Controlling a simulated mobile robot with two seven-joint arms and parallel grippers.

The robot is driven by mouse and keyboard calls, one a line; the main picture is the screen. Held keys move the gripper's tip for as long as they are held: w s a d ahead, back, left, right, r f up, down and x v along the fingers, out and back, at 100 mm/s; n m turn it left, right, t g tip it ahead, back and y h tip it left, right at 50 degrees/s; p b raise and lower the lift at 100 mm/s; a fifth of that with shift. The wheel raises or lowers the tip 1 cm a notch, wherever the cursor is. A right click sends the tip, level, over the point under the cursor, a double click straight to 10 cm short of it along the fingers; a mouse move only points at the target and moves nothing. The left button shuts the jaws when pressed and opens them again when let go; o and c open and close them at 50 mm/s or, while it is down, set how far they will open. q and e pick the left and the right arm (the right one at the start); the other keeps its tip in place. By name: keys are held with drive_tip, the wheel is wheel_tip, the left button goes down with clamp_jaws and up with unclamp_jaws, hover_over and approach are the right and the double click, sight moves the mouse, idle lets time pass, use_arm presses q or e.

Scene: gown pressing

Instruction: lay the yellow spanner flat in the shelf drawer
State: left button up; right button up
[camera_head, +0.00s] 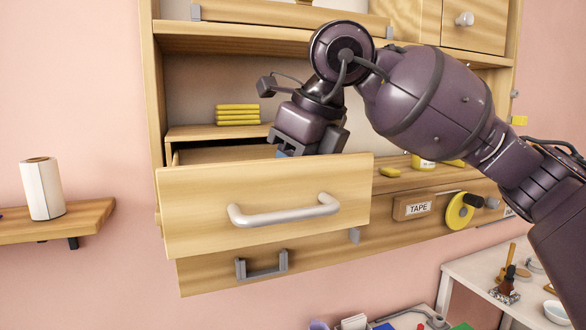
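The shelf drawer (190,215) is pulled open, with its silver handle on the wooden front. My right gripper (305,146) comes in from the right and reaches down into the open drawer from above. Its fingertips are hidden behind the drawer front, so I cannot tell whether it is open or shut or holds anything. A small blue patch shows at its lower left. I cannot make out the yellow spanner; the drawer floor is mostly hidden. My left gripper is not in view.
A stack of yellow pieces (238,115) lies on the shelf behind the drawer. A white roll (42,189) stands on a side shelf (70,222) at left.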

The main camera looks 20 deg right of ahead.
drive_tip(key=shift+f, duration=0.4)
drive_tip(key=shift+r, duration=0.1)
drive_tip(key=o, duration=1)
drive_tip(key=shift+o, duration=0.2)
